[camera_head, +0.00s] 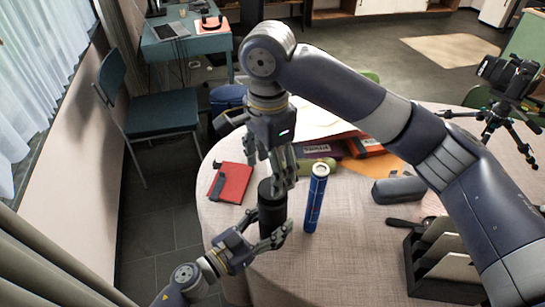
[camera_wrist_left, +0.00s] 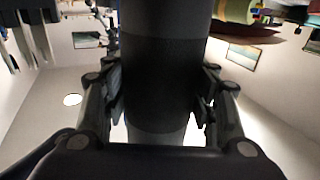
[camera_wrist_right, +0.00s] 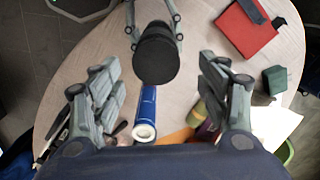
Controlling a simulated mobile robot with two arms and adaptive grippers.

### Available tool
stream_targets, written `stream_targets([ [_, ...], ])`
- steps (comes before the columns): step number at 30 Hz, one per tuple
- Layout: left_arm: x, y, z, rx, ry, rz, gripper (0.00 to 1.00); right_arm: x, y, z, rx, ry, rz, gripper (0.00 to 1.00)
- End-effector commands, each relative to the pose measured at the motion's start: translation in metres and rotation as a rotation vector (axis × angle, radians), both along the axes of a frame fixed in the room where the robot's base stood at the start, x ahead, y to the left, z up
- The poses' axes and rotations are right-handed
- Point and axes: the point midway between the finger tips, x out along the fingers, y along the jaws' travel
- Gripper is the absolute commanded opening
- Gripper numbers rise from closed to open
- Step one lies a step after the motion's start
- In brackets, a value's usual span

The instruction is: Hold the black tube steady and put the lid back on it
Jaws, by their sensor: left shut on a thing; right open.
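The black tube (camera_head: 271,222) stands upright near the table's front left edge in the head view. My left gripper (camera_head: 273,240) is shut on its lower part, with fingers on both sides in the left wrist view (camera_wrist_left: 160,110). My right gripper (camera_head: 284,182) is open beside and above the tube's upper end, which its fingers partly hide. In the right wrist view the tube's round dark top (camera_wrist_right: 157,57) lies beyond the open fingers (camera_wrist_right: 158,95), and nothing is between them. I cannot tell a separate lid from the dark top.
A blue tube (camera_head: 316,203) stands close right of the black tube. A red notebook (camera_head: 232,182) lies left. A grey case (camera_head: 398,190) and a compartment rack (camera_head: 440,264) are to the right. A tripod (camera_head: 500,115) stands at the back right. The front middle is clear.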

Motion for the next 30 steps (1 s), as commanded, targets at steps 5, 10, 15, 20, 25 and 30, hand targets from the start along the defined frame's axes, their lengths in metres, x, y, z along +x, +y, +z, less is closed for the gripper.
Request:
stream_targets([
  [5, 0.0, 0.0, -0.001, 0.0, 0.001, -0.001, 0.0, 0.0, 0.0, 0.003, 0.0, -0.002, 0.314, 0.68],
  [10, -0.001, 0.0, -0.001, 0.0, 0.001, -0.001, 0.0, 0.0, -0.001, 0.005, -0.003, -0.002, 0.614, 0.68],
  [15, -0.001, 0.0, -0.001, 0.0, 0.001, -0.001, 0.0, 0.0, -0.001, 0.007, -0.004, -0.003, 0.914, 0.68],
  [20, -0.001, 0.0, -0.001, 0.0, 0.001, -0.001, 0.0, -0.001, -0.001, 0.009, -0.005, -0.001, 1.197, 0.68],
  [25, -0.001, 0.0, -0.001, 0.0, 0.001, -0.001, 0.0, 0.0, -0.001, 0.012, -0.007, -0.001, 1.496, 0.68],
  [30, -0.001, 0.0, -0.001, 0.0, 0.001, -0.001, 0.0, -0.001, -0.002, 0.013, -0.007, 0.0, 1.794, 0.68],
])
